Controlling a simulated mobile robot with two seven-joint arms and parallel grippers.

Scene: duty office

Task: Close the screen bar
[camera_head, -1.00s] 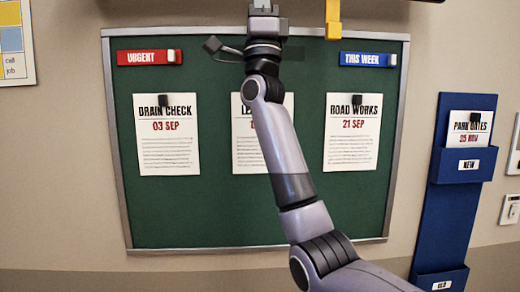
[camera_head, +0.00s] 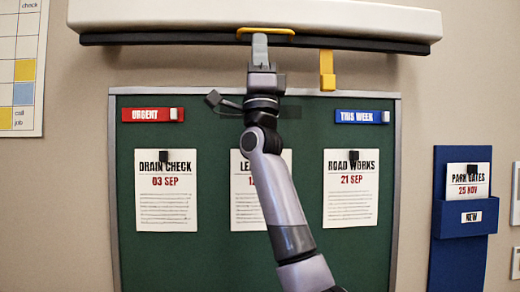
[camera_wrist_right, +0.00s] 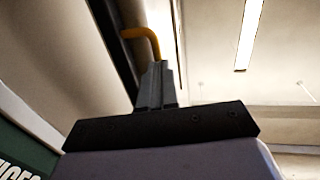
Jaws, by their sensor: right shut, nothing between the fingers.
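The dark screen bar (camera_head: 180,40) runs level across the top of the head view, directly under a long white housing (camera_head: 190,18). Its yellow handle (camera_head: 284,31) sits near the middle of the bar. My right gripper (camera_head: 260,42) points up with its fingers shut and empty, its tips at the handle. In the right wrist view, the fingertips (camera_wrist_right: 160,68) reach up beside the bent yellow handle (camera_wrist_right: 148,36), with the dark bar (camera_wrist_right: 112,40) to the left. I cannot tell whether they touch. My left gripper is not in view.
A green notice board (camera_head: 315,245) with pinned sheets stands below the bar, behind my right arm. A yellow catch (camera_head: 327,72) hangs right of the gripper. A blue document holder (camera_head: 460,252) is at the right, and a wall chart (camera_head: 22,65) at the upper left.

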